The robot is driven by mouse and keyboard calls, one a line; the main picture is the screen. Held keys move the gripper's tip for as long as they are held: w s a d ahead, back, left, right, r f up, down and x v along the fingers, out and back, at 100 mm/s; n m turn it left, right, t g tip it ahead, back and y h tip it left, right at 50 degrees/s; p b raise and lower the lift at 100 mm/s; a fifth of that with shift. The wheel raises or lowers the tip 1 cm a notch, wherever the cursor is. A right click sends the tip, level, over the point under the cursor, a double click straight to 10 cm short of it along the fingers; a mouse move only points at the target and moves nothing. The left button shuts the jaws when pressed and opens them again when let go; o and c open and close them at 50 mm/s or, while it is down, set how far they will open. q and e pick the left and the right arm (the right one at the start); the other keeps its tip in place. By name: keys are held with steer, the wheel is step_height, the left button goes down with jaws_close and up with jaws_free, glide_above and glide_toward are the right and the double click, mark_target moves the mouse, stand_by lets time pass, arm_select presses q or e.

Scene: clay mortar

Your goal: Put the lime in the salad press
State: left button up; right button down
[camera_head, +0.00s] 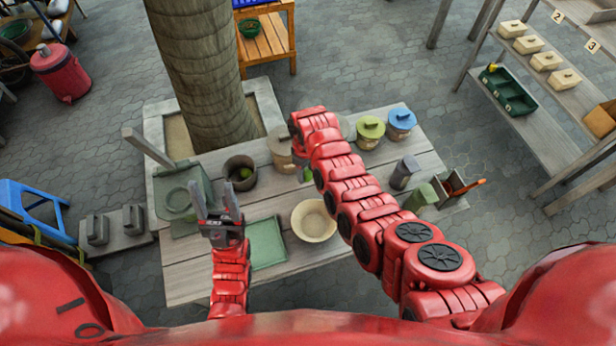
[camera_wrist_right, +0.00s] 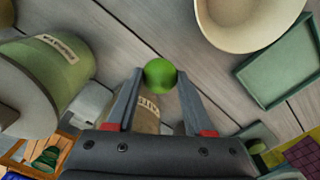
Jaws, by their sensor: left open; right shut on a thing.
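The lime (camera_wrist_right: 160,76) is a round green fruit between the fingertips of my right gripper (camera_wrist_right: 160,88), which is shut on it above the wooden table. In the head view my right arm hides most of this gripper; a small green patch shows beside the arm. A dark round mortar (camera_head: 231,184) with something green inside stands left of my right arm. A grey-green box-like device with a long raised lever (camera_head: 172,183), which looks like the press, stands at the table's left end. My left gripper (camera_head: 214,196) is open and empty, just right of that device.
A cream bowl (camera_head: 314,222) and a green tray (camera_head: 266,243) are on the table front. Lidded pots, green (camera_head: 370,127) and blue (camera_head: 402,119), stand at the back. Grey and green canisters stand at the right end. A tree trunk (camera_head: 205,80) rises behind.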

mark_target(306, 180)
steer(key=shift+f, duration=1.3)
step_height(306, 180, down, 2)
steer(key=shift+f+b, duration=0.2)
steer(key=shift+b, duration=0.65)
steer(key=shift+f, duration=0.25)
steer(key=shift+w, duration=0.1)
steer(key=shift+f, duration=0.1)
steer(key=shift+f+b, duration=0.1)
steer(key=shift+b, duration=0.25)
steer(key=shift+c, duration=1.4)
jaws_free()
steer(key=shift+r, duration=0.2)
